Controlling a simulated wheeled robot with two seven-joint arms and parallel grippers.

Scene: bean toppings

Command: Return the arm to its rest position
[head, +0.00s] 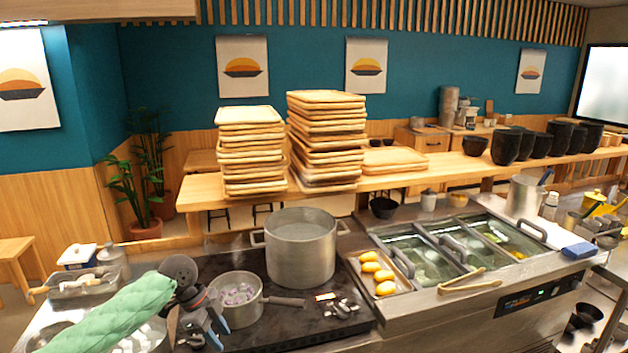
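My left arm comes in from the lower left in a green padded sleeve. My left gripper (204,333) points down at the bottom edge, just left of the small saucepan (239,312) with purple pieces in it. The gripper looks empty, but its fingers are small and dark, and their spacing is unclear. My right arm and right gripper are not in view.
A large steel pot (300,250) stands behind the saucepan on the black cooktop (283,334). A tray (402,280) of yellow items, a water bath with lidded bins (424,262) and tongs (470,286) lie to the right. Wooden tray stacks (325,140) stand on the shelf.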

